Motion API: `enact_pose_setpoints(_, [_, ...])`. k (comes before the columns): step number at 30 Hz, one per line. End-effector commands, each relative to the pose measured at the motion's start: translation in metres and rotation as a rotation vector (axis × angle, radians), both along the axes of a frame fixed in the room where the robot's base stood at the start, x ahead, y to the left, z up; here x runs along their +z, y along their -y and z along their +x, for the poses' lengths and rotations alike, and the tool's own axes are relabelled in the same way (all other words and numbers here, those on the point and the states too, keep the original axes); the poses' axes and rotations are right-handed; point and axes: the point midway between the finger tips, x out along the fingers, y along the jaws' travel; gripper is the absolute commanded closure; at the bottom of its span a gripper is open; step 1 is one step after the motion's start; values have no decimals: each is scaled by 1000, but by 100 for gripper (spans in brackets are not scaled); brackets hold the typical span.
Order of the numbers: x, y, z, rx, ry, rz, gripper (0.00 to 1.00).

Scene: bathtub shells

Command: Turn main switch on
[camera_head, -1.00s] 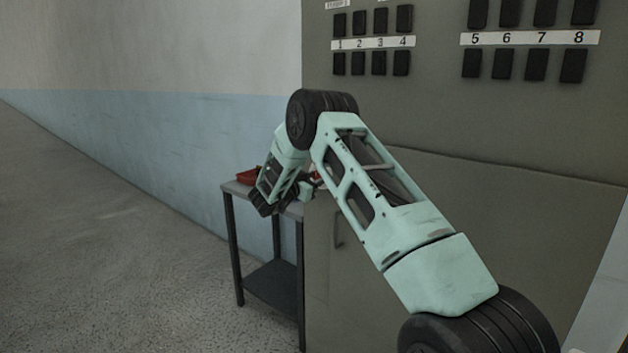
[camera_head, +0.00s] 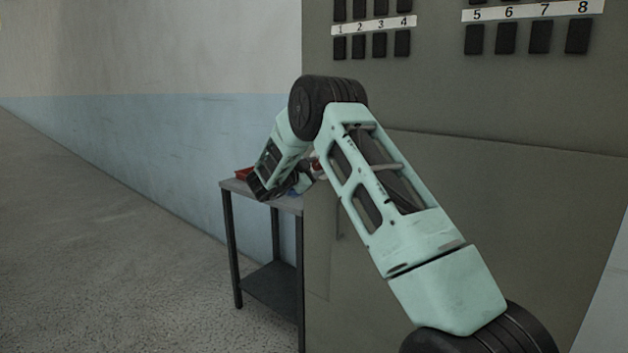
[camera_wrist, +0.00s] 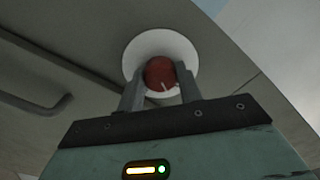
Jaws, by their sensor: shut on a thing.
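The main switch is a round red knob (camera_wrist: 160,73) with a pale mark on it, set on a white round plate (camera_wrist: 138,50) on the grey cabinet. In the wrist view my gripper (camera_wrist: 160,88) has its two fingers on either side of the knob, shut on it. In the head view my gripper is mostly hidden behind my own arm, near the side of the cabinet. A small bit of the red and white switch (camera_head: 317,168) seems to show there beside my arm.
The grey cabinet (camera_head: 480,200) carries numbered black switches (camera_head: 379,46) above. A bar handle (camera_wrist: 35,103) is at left in the wrist view. A small table (camera_head: 290,204) with a red item (camera_head: 244,174) stands left of the cabinet. The floor at left is clear.

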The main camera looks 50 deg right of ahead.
Motion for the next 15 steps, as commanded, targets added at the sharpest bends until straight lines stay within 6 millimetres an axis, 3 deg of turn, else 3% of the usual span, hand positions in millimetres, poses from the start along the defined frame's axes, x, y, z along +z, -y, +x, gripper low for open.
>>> enact_pose_setpoints(1, [-7,-1,0,1,47,3,87])
enact_pose_setpoints(15, [-8,-1,1,0,492,40,87])
